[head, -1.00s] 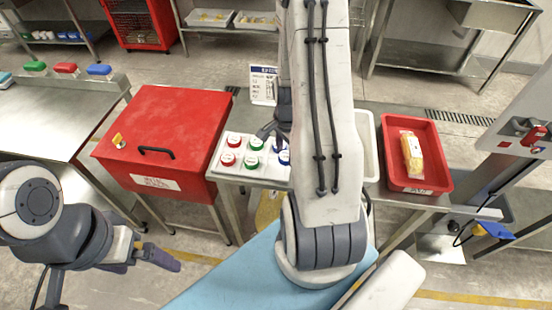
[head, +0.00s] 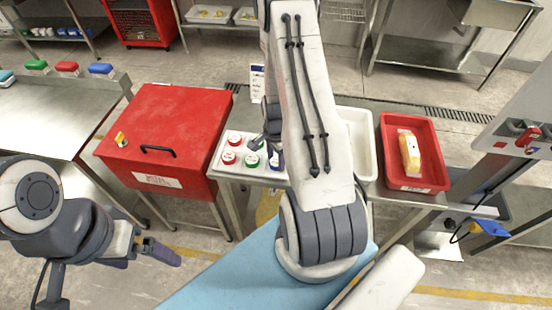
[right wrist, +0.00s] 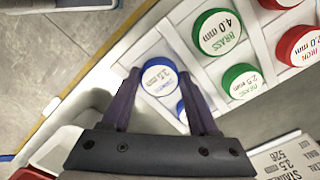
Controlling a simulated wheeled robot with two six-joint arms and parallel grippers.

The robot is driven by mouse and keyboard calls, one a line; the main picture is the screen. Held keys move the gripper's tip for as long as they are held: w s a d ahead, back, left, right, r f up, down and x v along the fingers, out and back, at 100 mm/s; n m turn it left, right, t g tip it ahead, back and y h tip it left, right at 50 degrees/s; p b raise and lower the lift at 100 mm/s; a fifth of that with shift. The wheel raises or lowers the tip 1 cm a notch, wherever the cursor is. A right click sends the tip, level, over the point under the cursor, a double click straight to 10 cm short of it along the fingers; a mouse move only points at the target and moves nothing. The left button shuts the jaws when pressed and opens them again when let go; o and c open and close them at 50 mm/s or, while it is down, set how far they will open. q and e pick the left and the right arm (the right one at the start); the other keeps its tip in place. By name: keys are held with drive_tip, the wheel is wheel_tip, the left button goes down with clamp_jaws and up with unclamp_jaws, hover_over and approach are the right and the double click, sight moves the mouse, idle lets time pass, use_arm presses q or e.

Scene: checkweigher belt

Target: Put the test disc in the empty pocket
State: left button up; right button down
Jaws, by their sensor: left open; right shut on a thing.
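The white disc tray (head: 232,172) holds red discs (head: 228,157), green discs (head: 250,160) and a blue disc (head: 276,160). My right gripper (right wrist: 160,77) is shut on a blue-rimmed test disc (right wrist: 159,78) with a white label. That disc is over the tray's blue column; I cannot tell whether it touches the tray. The second blue disc (right wrist: 182,112) is partly hidden behind my right finger. The pocket under the held disc is hidden. My left gripper (head: 166,252) is open and empty at the lower left, away from the tray.
A red lidded box (head: 175,125) stands left of the tray. A white bin (head: 366,150) and a red bin (head: 428,182) with a yellow pack stand to the right. A printed sign (head: 257,84) stands behind the tray. My right arm covers part of the bench.

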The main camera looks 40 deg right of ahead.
sight(276, 162)
drive_tip(key=shift+c, duration=0.8)
unclamp_jaws()
drive_tip(key=shift+f, duration=0.1)
drive_tip(key=shift+w+r, duration=0.1)
drive_tip(key=shift+r, duration=0.2)
wheel_tip(276, 162, up, 12)
drive_tip(key=b, duration=0.1)
drive_tip(key=shift+b, duration=0.4)
drive_tip(key=shift+f, duration=0.2)
wheel_tip(276, 162, down, 12)
drive_tip(key=shift+f+p, duration=0.2)
drive_tip(key=shift+p, duration=0.8)
drive_tip(key=shift+r, duration=1.05)
